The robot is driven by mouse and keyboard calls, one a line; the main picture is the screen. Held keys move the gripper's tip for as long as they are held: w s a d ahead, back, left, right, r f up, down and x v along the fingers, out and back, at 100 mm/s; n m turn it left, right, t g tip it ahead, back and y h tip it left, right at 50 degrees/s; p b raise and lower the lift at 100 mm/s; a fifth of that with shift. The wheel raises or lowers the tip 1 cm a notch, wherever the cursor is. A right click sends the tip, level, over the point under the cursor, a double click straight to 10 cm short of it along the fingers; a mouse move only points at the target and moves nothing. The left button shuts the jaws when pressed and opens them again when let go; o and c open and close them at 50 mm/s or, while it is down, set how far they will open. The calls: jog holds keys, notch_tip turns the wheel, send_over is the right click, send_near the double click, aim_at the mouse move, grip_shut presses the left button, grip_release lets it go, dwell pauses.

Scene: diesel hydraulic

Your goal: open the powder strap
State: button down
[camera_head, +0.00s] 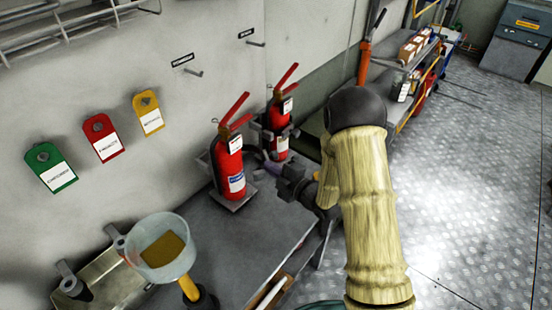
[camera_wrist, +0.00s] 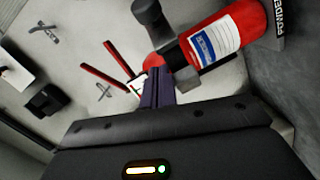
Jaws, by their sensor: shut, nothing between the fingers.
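The nearer red fire extinguisher (camera_head: 230,170) stands upright in a grey bracket on a dark bench. It has a white and blue label. In the wrist view, a red extinguisher (camera_wrist: 240,28) with a similar label lies across the upper right, by a dark base marked POWDER (camera_wrist: 277,18). A dark grey strap (camera_wrist: 163,28) crosses its body and looks closed around it. My gripper (camera_head: 262,168) is right of the nearer extinguisher. In the wrist view its purple fingers (camera_wrist: 158,88) are together and empty, just below the strap end; contact is unclear.
A second red extinguisher (camera_head: 279,112) stands just behind, close to my gripper. Green, red and yellow tags (camera_head: 103,138) hang on the wall. Open metal floor (camera_head: 460,180) lies to the right.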

jog(key=w, duration=0.1)
jog(key=w+f+p, duration=0.1)
jog(key=w+d, duration=0.1)
jog(key=w, duration=0.1)
jog(key=shift+d+f+p, duration=0.1)
jog(key=shift+f+p, duration=0.1)
jog(key=shift+p, duration=0.1)
